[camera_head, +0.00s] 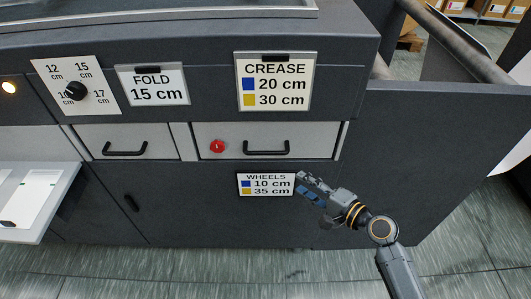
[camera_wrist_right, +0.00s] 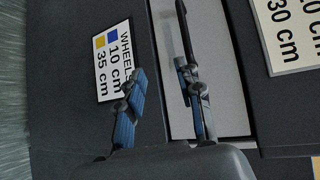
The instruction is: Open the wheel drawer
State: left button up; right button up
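The light grey drawer (camera_head: 322,141) above the WHEELS label (camera_head: 266,184) is shut in the dark cabinet. Its black bar handle (camera_head: 266,148) sits at the middle, with a red knob (camera_head: 217,146) to the left. My right gripper (camera_head: 306,185) is in front of the cabinet, below and right of the handle, near the label's right edge. In the right wrist view its two fingers (camera_wrist_right: 160,72) are apart with nothing between them. The handle (camera_wrist_right: 187,30) shows there just beyond one fingertip; I cannot tell whether they touch. My left gripper is out of view.
A second drawer with a black handle (camera_head: 125,149) is to the left. A CREASE sign (camera_head: 273,82) is above the wheel drawer. A pale shelf (camera_head: 40,195) juts out at the left. The floor in front is clear.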

aim_at(265, 153)
jog(key=shift+y, duration=0.6)
jog(key=w+a, duration=0.3)
jog(key=w+a+r+p, duration=0.1)
jog(key=w+a, duration=0.2)
jog(key=a, duration=0.1)
jog(key=w+a+r, duration=0.1)
jog(key=w+a, duration=0.2)
jog(key=w, duration=0.1)
jog(key=shift+a, duration=0.35)
jog(key=shift+c, duration=0.2)
grip_shut()
